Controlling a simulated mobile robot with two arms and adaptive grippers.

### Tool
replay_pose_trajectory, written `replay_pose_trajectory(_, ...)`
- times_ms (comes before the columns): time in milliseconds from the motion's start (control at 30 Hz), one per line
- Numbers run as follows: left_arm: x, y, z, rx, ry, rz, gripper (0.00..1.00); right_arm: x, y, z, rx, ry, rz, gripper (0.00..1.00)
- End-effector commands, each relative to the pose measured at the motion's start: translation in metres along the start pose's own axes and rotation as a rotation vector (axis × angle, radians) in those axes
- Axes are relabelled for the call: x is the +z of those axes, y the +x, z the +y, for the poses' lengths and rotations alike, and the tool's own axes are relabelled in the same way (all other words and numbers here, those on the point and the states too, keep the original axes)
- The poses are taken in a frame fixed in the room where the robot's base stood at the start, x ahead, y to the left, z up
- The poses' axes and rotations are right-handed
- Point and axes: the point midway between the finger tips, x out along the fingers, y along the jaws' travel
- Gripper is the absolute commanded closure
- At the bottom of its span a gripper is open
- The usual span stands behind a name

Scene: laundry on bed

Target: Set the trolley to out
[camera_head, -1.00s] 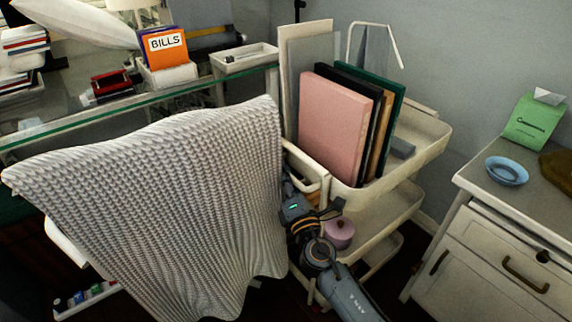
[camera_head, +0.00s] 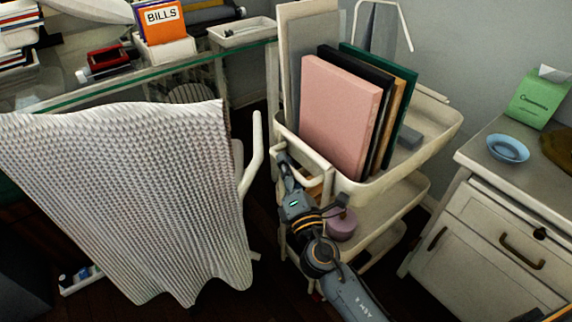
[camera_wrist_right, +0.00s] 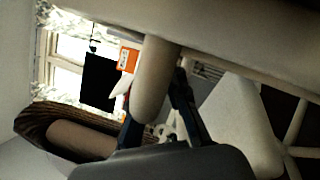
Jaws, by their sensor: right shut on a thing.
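The trolley (camera_head: 350,192) is a cream cart with several tiers, standing between the desk and the white cabinet. Its top tray holds upright folders, the front one pink (camera_head: 338,115). My right gripper (camera_head: 286,162) is shut on the trolley's handle at its near left end. In the right wrist view the pale handle bar (camera_wrist_right: 155,85) lies between the dark fingers. My right arm reaches up from the bottom, in front of the lower tiers and partly hiding them. My left gripper is not in view.
A chair draped with a grey knitted blanket (camera_head: 130,190) stands left of the trolley, with a gap of dark floor between. The glass desk (camera_head: 165,70) is behind it. A white cabinet (camera_head: 480,255) with a blue bowl (camera_head: 507,148) stands close on the right.

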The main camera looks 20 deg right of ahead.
Motion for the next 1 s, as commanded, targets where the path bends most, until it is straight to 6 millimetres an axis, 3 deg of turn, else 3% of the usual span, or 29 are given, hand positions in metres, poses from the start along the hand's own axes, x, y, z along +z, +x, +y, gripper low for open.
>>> replay_pose_trajectory(33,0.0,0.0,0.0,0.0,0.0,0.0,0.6,-0.005,-0.003,-0.003,-0.005,0.001,0.011,0.82)
replay_pose_trajectory(133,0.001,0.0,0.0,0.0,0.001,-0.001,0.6,-0.005,-0.003,-0.003,-0.005,0.001,0.01,0.63)
replay_pose_trajectory(533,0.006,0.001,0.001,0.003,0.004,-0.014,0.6,-0.003,-0.009,-0.002,-0.003,-0.001,0.007,0.63)
replay_pose_trajectory(667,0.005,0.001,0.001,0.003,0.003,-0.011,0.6,-0.003,-0.028,-0.002,-0.005,-0.001,0.008,0.63)
replay_pose_trajectory(1000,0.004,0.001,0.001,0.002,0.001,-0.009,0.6,-0.003,-0.099,-0.002,-0.005,-0.001,0.01,0.63)
